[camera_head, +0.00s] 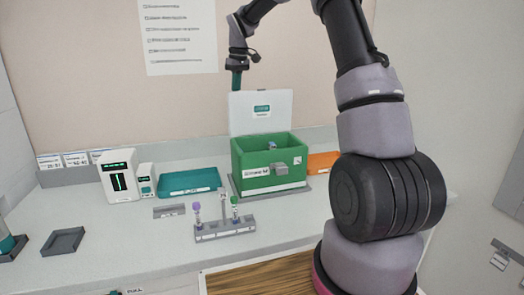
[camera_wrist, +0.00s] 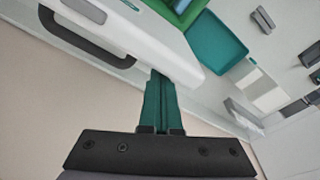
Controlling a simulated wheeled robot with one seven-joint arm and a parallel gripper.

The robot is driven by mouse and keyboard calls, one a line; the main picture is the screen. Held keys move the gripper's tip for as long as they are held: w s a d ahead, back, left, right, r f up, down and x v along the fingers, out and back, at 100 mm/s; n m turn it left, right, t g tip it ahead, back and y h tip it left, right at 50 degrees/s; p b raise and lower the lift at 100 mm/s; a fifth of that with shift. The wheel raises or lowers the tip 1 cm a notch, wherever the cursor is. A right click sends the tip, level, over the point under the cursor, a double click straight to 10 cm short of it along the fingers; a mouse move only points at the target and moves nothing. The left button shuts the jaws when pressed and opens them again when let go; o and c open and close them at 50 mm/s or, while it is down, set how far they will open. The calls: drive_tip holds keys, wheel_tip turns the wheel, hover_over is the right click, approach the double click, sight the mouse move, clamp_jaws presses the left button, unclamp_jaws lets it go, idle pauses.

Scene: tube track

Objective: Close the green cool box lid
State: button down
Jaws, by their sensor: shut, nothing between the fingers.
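The green cool box (camera_head: 252,183) stands on the bench in the head view, and its white lid (camera_head: 276,106) is raised upright at the back. A tube-like item (camera_head: 271,146) shows inside the box. My gripper (camera_head: 236,88) is shut and empty by the lid's upper left corner, its tips partly hidden behind the lid. In the wrist view the teal fingers (camera_wrist: 162,78) point at the lid's edge. The lid (camera_wrist: 150,48) fills the upper left there, with a dark handle (camera_wrist: 85,35). I cannot tell whether the fingers touch it. Part of the green box (camera_wrist: 187,12) shows beyond.
A teal tray (camera_head: 188,180) lies left of the box, beside a white device (camera_head: 120,176). A tube rack (camera_head: 224,230) stands in front, with a purple-capped tube (camera_head: 197,210) and a green-capped tube (camera_head: 235,207). An orange tray (camera_head: 322,162) lies right of the box.

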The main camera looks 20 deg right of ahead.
sight(239, 94)
drive_tip(key=shift+s+r, duration=0.2)
drive_tip(key=shift+s, duration=0.45)
drive_tip(key=shift+s+r, duration=0.2)
drive_tip(key=shift+s, duration=0.4)
drive_tip(key=s, duration=0.4)
drive_tip(key=shift+s+f, duration=0.2)
drive_tip(key=shift+s, duration=0.1)
drive_tip(key=s, duration=0.1)
drive_tip(key=s+f, duration=0.1)
drive_tip(key=s, duration=0.2)
drive_tip(key=shift+f, duration=0.4)
